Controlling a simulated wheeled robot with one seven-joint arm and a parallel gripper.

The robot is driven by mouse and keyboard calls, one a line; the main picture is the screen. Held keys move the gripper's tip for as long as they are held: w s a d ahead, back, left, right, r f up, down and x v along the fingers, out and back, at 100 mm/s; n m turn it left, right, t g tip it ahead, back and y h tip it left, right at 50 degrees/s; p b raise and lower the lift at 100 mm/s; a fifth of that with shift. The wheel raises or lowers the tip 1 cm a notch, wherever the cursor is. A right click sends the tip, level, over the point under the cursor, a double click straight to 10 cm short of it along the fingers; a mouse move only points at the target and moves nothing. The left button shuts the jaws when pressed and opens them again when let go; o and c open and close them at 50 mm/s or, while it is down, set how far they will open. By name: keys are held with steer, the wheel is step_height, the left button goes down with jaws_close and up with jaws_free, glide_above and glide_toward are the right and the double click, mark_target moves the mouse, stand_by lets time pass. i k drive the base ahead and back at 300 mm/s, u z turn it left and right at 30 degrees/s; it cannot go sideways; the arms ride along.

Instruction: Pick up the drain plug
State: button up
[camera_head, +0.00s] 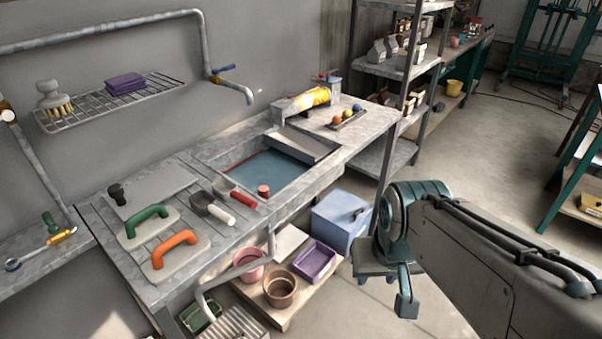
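A short red cylinder (263,191), which looks like the drain plug, stands on the front rim of the sink (268,172). The basin holds a flat blue-grey surface that looks like water, so no drain opening shows. My arm comes in from the lower right. My gripper (406,300) hangs over the floor, to the right of the bench and well apart from the red cylinder. Its fingers are small and partly hidden by my wrist, so I cannot tell if they are open.
Left of the sink are two scoops (211,207), a green-handled float (147,226), an orange-handled float (175,252) and a black knob-like thing (117,193). A pipe (207,45) with a tap overhangs the bench. A blue box (341,220) and shelving (386,67) stand near my arm.

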mark_target(262, 190)
steer(key=z, duration=1.1)
steer(key=i, duration=2.05)
steer(key=u, duration=2.95)
steer(key=i, duration=0.5)
steer(key=u, duration=0.1)
